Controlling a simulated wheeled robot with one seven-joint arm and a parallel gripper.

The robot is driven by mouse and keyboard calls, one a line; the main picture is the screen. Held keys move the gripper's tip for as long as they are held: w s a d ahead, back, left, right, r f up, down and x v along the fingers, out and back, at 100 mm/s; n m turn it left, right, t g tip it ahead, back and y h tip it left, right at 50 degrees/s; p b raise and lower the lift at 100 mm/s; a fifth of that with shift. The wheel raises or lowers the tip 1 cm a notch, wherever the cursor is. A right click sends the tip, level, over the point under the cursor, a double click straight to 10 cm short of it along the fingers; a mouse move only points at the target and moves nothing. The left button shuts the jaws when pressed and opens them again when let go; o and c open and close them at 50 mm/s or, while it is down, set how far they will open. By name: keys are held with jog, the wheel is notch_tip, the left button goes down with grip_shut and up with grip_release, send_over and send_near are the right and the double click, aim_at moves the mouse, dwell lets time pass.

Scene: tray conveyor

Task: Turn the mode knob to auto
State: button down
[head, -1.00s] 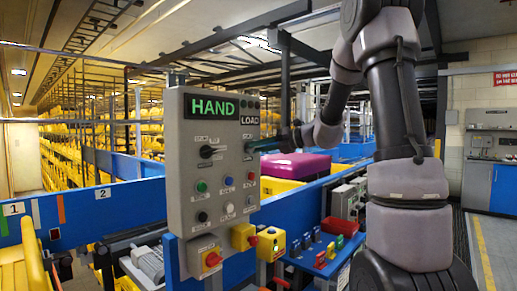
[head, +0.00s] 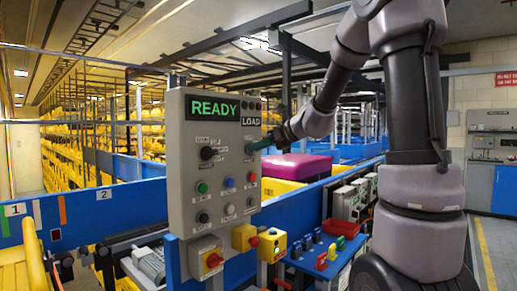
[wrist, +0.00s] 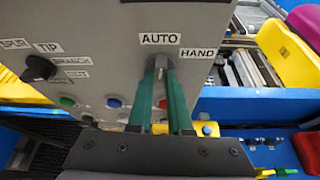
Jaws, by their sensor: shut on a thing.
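The grey control panel (head: 217,222) faces left of my arm, and its display (head: 213,108) reads READY in green. The mode knob (wrist: 161,62) is a small grey knob under the AUTO label (wrist: 160,38), with the HAND label (wrist: 199,53) to its right. The knob appears to point up towards AUTO. My gripper (wrist: 160,76) has green fingers on both sides of the knob and is shut on it. In the head view my gripper (head: 262,144) reaches the panel's right edge from the right, and its fingers mostly hide the knob.
A black selector (head: 208,153) sits left on the panel, above several coloured buttons. Yellow boxes (head: 244,237) with switches hang below. A magenta parcel (head: 298,167) lies behind the panel in a yellow tray. Blue conveyor walls run behind.

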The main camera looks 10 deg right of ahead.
jog(key=shift+n+h, duration=0.4)
dwell(0.3)
jog(key=c, duration=0.8)
grip_release()
jog(key=shift+c, duration=0.2)
jog(key=shift+s, duration=0.1)
jog(key=v, duration=1)
jog(key=shift+s, duration=0.35)
jog(key=shift+d, duration=0.15)
